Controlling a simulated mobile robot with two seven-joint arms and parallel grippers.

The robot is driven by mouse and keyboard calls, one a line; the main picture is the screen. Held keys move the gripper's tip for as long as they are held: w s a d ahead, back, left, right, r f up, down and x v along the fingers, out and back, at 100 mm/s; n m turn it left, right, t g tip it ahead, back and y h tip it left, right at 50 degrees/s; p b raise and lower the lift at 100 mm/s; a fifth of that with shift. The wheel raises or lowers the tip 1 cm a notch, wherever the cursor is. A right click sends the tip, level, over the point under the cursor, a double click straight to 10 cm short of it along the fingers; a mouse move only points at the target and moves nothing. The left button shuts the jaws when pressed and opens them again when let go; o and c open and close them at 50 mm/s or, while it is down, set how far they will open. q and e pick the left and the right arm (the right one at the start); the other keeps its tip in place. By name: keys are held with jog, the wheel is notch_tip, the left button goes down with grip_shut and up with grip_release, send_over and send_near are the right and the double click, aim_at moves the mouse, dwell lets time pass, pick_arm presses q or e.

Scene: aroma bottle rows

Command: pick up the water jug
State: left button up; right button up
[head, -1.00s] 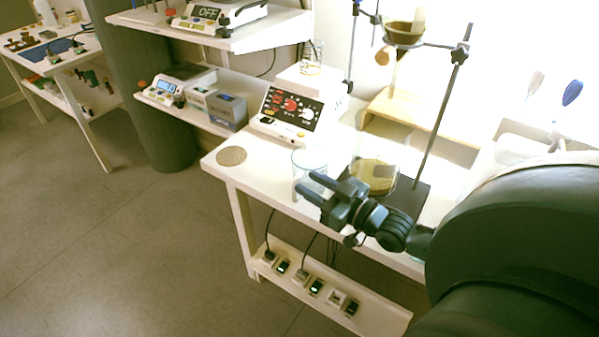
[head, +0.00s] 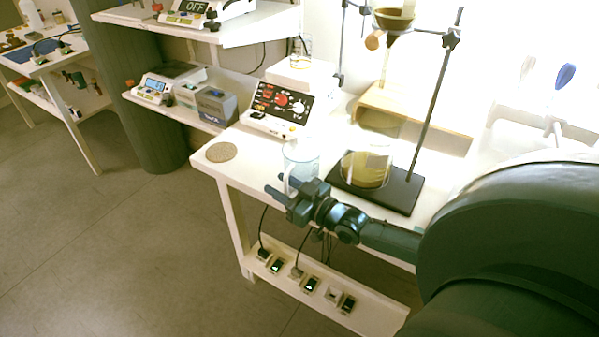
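The water jug (head: 301,153) is a clear, faintly blue vessel standing upright on the white bench. My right gripper (head: 275,186) is in front of the jug's lower part in the head view and hides some of it. Its two fingers point left and are spread apart, with nothing seen between them. I cannot tell whether the gripper touches the jug. My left gripper is not in view.
A beaker of yellowish liquid (head: 366,169) stands on a black stand base (head: 400,192) just right of the jug. A round cork mat (head: 221,152) lies left, near the bench edge. Cables and sockets (head: 311,284) are below.

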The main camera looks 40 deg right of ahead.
jog(key=shift+w+a, duration=0.1)
jog(key=shift+w, duration=0.1)
jog(key=shift+c, duration=0.5)
grip_shut()
jog(key=shift+r, duration=0.1)
